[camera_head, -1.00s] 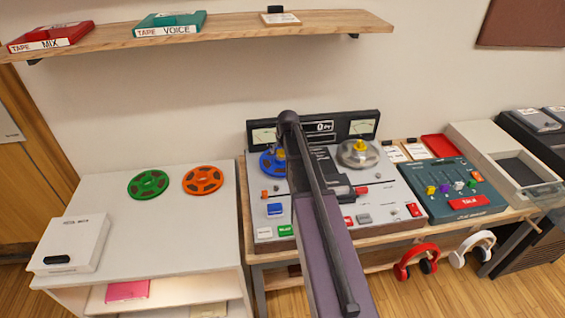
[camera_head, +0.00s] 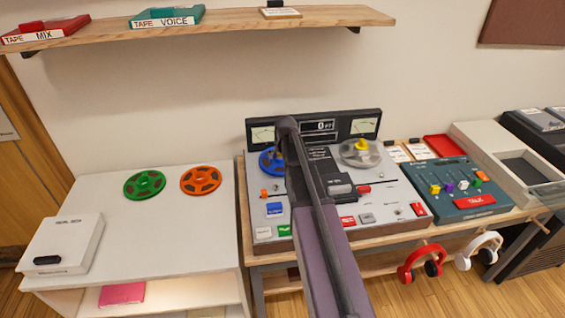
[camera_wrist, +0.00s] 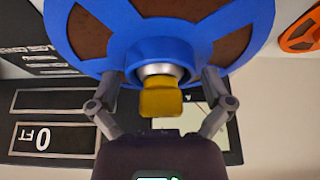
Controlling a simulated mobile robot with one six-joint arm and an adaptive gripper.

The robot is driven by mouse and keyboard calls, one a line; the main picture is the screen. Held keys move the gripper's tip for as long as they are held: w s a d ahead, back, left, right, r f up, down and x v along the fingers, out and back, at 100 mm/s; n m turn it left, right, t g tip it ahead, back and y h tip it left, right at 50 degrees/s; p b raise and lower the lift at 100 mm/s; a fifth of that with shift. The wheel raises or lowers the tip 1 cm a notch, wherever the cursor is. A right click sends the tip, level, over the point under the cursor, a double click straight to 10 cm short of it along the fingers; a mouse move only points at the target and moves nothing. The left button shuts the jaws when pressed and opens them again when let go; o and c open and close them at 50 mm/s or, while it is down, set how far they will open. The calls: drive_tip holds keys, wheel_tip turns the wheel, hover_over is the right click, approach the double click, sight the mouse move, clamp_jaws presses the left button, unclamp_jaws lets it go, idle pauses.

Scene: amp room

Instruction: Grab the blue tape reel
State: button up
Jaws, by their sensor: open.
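The blue tape reel (camera_head: 267,161) sits on the left spindle of the tape machine (camera_head: 385,205), partly hidden behind my arm in the head view. In the wrist view the blue reel (camera_wrist: 205,60) fills the top, with brown tape showing in its windows. Its raised blue hub surrounds a metal spindle with a yellow knob (camera_wrist: 161,100). My gripper (camera_wrist: 162,92) is open, with one finger on each side of the hub and knob. I cannot tell whether the fingers touch the hub. In the head view my arm hides the gripper.
A green reel (camera_head: 144,184) and an orange reel (camera_head: 201,180) lie on the white cabinet (camera_head: 180,240) at left. A metal reel (camera_head: 362,154) is on the right spindle. The meter panel (camera_head: 320,127) stands behind, and a shelf (camera_head: 230,22) hangs above. A mixer (camera_head: 457,188) is at right.

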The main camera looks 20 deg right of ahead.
idle(0.3)
drive_tip(key=c, duration=1)
drive_tip(key=shift+r, duration=0.15)
drive_tip(key=shift+c, duration=0.2)
wheel_tip(320, 180, up, 18)
drive_tip(key=p, duration=1.8)
